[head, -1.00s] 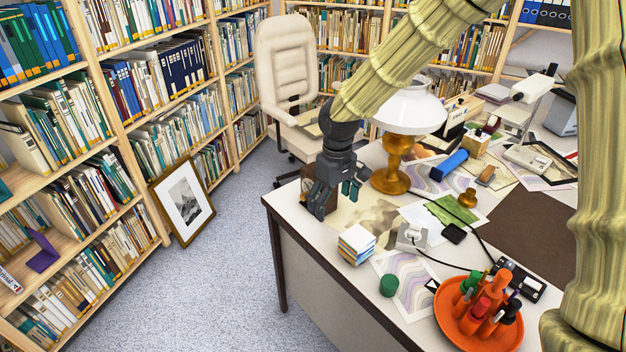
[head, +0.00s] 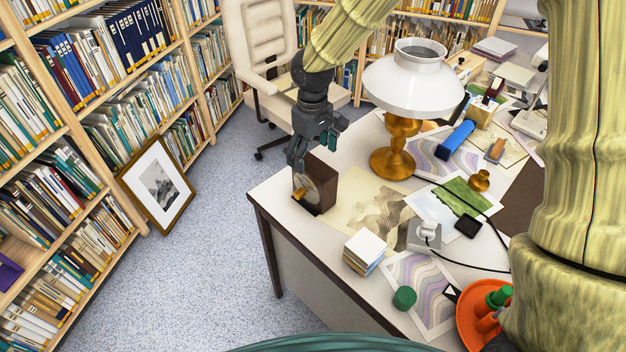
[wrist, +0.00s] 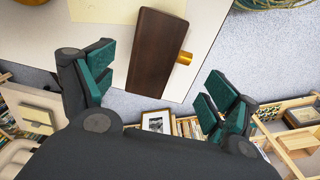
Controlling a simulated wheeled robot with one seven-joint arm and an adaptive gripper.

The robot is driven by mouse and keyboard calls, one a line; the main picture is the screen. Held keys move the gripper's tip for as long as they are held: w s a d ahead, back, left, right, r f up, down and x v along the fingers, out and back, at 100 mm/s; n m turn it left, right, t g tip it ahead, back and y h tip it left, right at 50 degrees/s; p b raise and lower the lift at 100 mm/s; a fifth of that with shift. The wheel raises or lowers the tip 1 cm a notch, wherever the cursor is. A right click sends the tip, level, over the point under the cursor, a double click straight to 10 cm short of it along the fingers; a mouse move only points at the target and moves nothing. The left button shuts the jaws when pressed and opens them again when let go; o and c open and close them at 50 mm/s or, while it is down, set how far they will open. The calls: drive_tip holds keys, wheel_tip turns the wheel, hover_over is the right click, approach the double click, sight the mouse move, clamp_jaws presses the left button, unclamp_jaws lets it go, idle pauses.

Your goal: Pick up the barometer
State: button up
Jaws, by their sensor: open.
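The barometer (head: 325,184) is a dark brown wooden block with a round brass-coloured dial face, upright near the desk's left corner. In the wrist view its dark wooden body (wrist: 158,52) shows from above, tilted, with a brass part sticking out on its right side. My gripper (head: 312,155) is open just above and beside the barometer, and its fingers hide part of the top. In the wrist view the green-padded fingers (wrist: 160,90) are spread wide, with the barometer between and beyond them. I cannot tell whether any finger touches it.
A brass lamp with a white shade (head: 402,135) stands right of the barometer. A stack of small books (head: 364,252), a green cylinder (head: 404,297) and a socket box (head: 424,236) are nearer on the desk (head: 290,235). A framed print (head: 157,185) leans against the shelves.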

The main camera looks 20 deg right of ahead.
sight(314, 168)
drive_tip(key=f, duration=0.1)
drive_tip(key=w+f, duration=0.1)
drive_tip(key=f, duration=0.2)
drive_tip(key=shift+w, duration=0.25)
drive_tip(key=shift+s+d+f+p, duration=0.1)
drive_tip(key=shift+s+f+p, duration=0.15)
drive_tip(key=shift+s+f, duration=0.25)
drive_tip(key=shift+s+d+f+p, duration=0.1)
drive_tip(key=shift+s+f+p, duration=0.15)
drive_tip(key=shift+f, duration=0.4)
drive_tip(key=shift+w+f, duration=0.2)
drive_tip(key=shift+f, duration=0.3)
drive_tip(key=shift+w+f, duration=0.15)
drive_tip(key=shift+f, duration=0.35)
drive_tip(key=shift+s+r, duration=0.15)
drive_tip(key=shift+s, duration=0.05)
drive_tip(key=shift+w, duration=0.1)
drive_tip(key=shift+f, duration=0.3)
drive_tip(key=c, duration=1.9)
drive_tip(key=shift+o, duration=0.2)
drive_tip(key=shift+r, duration=0.1)
